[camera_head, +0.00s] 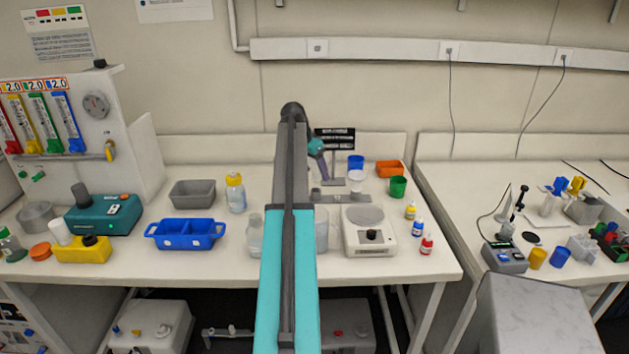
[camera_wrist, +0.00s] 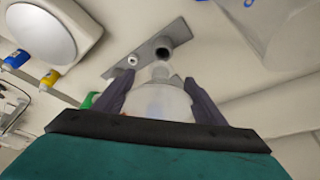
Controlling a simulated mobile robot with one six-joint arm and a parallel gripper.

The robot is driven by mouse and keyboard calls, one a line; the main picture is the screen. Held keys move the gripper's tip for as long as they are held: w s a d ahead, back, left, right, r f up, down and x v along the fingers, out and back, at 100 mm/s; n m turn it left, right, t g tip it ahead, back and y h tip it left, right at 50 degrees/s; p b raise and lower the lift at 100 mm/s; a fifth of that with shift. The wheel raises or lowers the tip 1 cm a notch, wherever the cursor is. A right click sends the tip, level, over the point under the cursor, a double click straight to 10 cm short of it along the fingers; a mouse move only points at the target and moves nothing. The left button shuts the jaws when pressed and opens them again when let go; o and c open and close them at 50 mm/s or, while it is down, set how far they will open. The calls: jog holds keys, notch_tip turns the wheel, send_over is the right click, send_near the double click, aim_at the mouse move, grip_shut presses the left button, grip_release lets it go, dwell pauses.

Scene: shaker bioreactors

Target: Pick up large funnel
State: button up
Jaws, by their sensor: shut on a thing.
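The large funnel (camera_wrist: 160,100) is whitish and translucent. In the wrist view it sits between the two dark fingers of my gripper (camera_wrist: 160,97), which is shut on it. Its narrow stem points away from my wrist, towards a grey holder plate (camera_wrist: 116,71) with openings. I cannot tell whether the stem is clear of the holder. In the head view a white funnel shape (camera_head: 356,178) shows at the right of the holder, just right of my arm.
A balance (camera_head: 370,239) stands in front of the holder, with small bottles (camera_head: 417,228) to its right. Blue (camera_head: 356,162) and green (camera_head: 398,187) cups and an orange tray (camera_head: 389,169) are close by. A beaker (camera_head: 322,230) is partly hidden by my arm.

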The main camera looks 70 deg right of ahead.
aim_at(315, 172)
jog(key=shift+r+b, duration=0.55)
jog(key=shift+r, duration=2)
